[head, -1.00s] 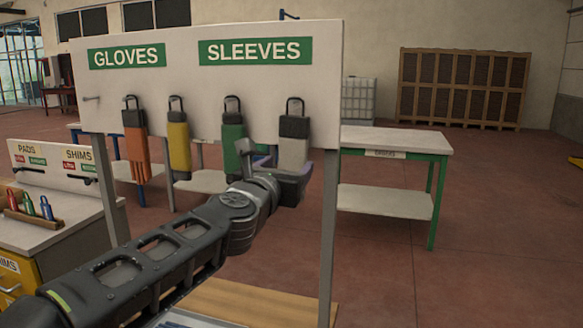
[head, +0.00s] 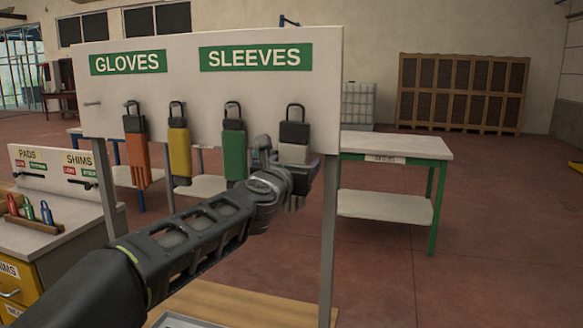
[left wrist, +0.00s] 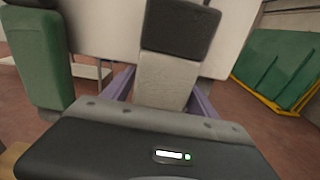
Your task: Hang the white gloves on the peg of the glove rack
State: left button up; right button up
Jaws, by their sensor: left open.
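The white gloves (head: 294,153), a pale piece with a black cuff, hang by a loop at the right end of the rack board (head: 220,85), under the SLEEVES sign. My left gripper (head: 291,173) is at their lower part, partly hiding it. In the left wrist view the white gloves (left wrist: 163,80) hang between the two purple fingers of my open left gripper (left wrist: 162,97). Whether the fingers touch them I cannot tell. A bare peg (head: 92,103) sticks out at the board's left end, under the GLOVES sign. My right gripper is out of view.
Orange gloves (head: 137,160), a yellow piece (head: 180,155) and a green piece (head: 234,155) hang left of the white gloves. The green one also shows in the left wrist view (left wrist: 38,60). A green-legged table (head: 395,145) stands behind right. A PADS and SHIMS bench (head: 35,230) stands left.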

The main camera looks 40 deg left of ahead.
aim_at(291, 159)
pick_arm(q)
jog(key=shift+w+a, duration=0.1)
jog(key=shift+w, duration=0.2)
jog(key=shift+c, duration=0.6)
jog(key=c, duration=1)
jog(key=shift+r+p, duration=0.55)
jog(key=shift+r, duration=0.05)
jog(key=shift+s+r, duration=0.1)
jog(key=shift+r, duration=0.05)
jog(key=shift+s, duration=0.15)
jog(key=shift+v, duration=2.15)
jog(key=shift+f+v, duration=0.2)
jog(key=shift+v, duration=1.2)
